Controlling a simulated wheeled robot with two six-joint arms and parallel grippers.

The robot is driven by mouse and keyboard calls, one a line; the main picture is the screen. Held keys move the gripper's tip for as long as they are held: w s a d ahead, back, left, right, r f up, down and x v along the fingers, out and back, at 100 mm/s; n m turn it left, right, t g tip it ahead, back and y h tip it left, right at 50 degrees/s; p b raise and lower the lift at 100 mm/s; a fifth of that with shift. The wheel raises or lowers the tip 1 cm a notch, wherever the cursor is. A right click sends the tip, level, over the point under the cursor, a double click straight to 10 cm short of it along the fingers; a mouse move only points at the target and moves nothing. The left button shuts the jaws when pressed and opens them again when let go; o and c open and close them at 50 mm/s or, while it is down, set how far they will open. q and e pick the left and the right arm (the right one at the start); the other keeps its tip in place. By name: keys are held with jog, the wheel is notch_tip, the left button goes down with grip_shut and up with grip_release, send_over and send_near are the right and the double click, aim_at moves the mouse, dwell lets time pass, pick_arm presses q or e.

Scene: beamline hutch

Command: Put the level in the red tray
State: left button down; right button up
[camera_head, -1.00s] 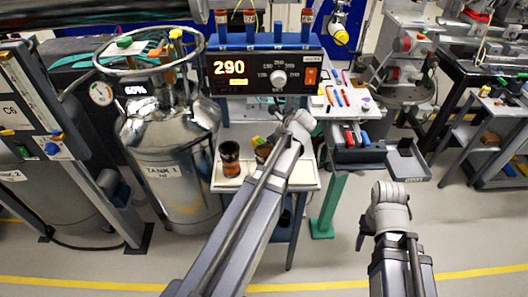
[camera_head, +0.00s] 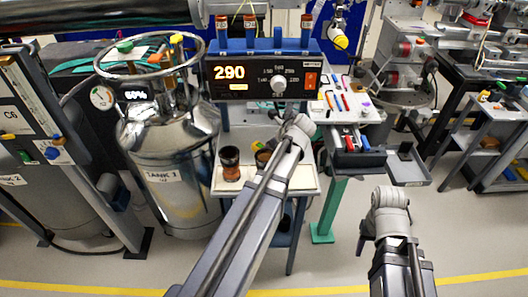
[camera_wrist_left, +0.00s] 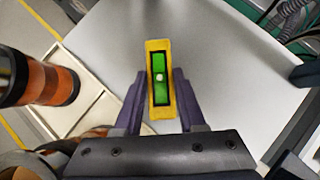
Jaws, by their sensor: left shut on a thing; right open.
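The level (camera_wrist_left: 160,78) is a small yellow block with a green window, seen in the left wrist view. My left gripper (camera_wrist_left: 158,100) is shut on it, one dark finger on each side, above a pale grey surface. In the head view my left wrist (camera_head: 297,128) is over the small cart, and its arm hides most of the gripper. My right gripper (camera_head: 362,246) is open and empty over the floor, right of the cart. I cannot make out a clearly red tray; a cream tray (camera_wrist_left: 84,116) lies left of the level in the left wrist view.
A black and orange cylinder (camera_head: 230,163) stands on the cart's left side, close to the left gripper. The controller reading 290 (camera_head: 262,77) stands behind. A steel tank (camera_head: 170,140) is at left.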

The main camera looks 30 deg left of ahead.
aim_at(259, 145)
dwell(0.3)
pick_arm(q)
notch_tip(259, 145, up, 4)
jog(key=p, duration=0.3)
jog(key=shift+f+p, duration=0.15)
jog(key=shift+p, duration=0.2)
jog(key=s+d, duration=0.1)
jog(key=d, duration=0.4)
jog(key=s+d, duration=0.1)
jog(key=d, duration=0.5)
jog(key=s+d, duration=0.2)
jog(key=d, duration=0.4)
jog(key=shift+s+d+f, duration=0.1)
jog(key=shift+d, duration=0.15)
